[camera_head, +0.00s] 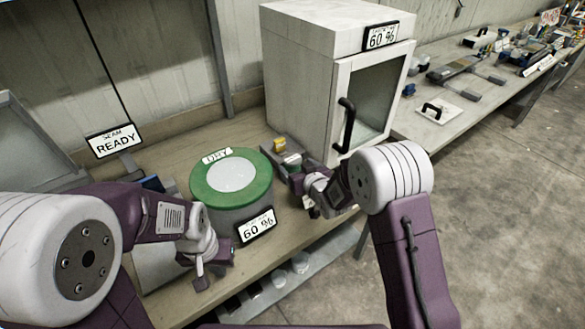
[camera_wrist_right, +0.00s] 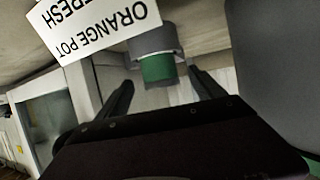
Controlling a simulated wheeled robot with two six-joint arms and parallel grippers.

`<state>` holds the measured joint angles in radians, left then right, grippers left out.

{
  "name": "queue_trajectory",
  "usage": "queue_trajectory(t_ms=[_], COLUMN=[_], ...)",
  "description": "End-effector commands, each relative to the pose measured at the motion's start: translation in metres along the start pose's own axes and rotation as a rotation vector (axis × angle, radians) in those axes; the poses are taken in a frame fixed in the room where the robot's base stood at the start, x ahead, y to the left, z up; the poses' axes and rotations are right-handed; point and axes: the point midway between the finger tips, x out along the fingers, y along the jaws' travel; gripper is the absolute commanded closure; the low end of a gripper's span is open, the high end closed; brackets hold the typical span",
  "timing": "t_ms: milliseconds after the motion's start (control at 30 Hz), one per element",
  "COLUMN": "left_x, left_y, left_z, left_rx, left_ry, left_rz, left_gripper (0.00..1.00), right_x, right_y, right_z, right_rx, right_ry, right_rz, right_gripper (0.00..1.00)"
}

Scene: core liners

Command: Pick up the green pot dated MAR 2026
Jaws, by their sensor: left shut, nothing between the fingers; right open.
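In the right wrist view a small grey pot with a green band (camera_wrist_right: 158,66) stands just beyond my right gripper (camera_wrist_right: 160,84). The two fingers are apart, one on each side of it, with nothing held. No date can be read on it. My left gripper (camera_head: 200,281) is shut and empty, low over the bench front, left of the round drum.
A green-topped drum (camera_head: 202,186) reading 60 % stands between my grippers. A white cabinet (camera_head: 292,75) stands behind the rack. A yellow item (camera_head: 280,145) sits at the rack's far end. A READY sign (camera_head: 114,142) stands left.

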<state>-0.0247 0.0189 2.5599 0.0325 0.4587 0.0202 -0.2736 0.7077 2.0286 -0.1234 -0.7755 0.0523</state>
Motion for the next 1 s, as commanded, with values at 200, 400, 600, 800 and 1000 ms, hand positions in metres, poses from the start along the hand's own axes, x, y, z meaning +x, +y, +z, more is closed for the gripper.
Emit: queue_trajectory(t_ms=[200, 400, 600, 800, 1000], left_x=[-0.005, -0.005, -0.005, -0.005, -0.005], left_y=[0.000, 0.000, 0.000, 0.000, 0.000], left_z=[-0.001, 0.000, 0.000, 0.000, -0.001], left_rx=[0.000, 0.000, 0.000, 0.000, 0.000], left_ry=[0.000, 0.000, 0.000, 0.000, 0.000], left_rz=[0.000, 0.000, 0.000, 0.000, 0.000], left_gripper=[1.00, 1.00, 1.00, 1.00, 1.00], right_x=[0.029, 0.051, 0.052, 0.052, 0.051], right_y=[0.000, 0.000, 0.000, 0.000, 0.000], right_z=[-0.001, -0.001, -0.001, -0.001, -0.001], right_rx=[0.000, 0.001, 0.001, 0.001, 0.000], right_ry=[-0.001, 0.000, -0.001, 0.000, 0.000], right_rz=[0.000, 0.000, 0.000, 0.000, 0.000], right_gripper=[0.22, 0.22, 0.22, 0.77, 0.95])
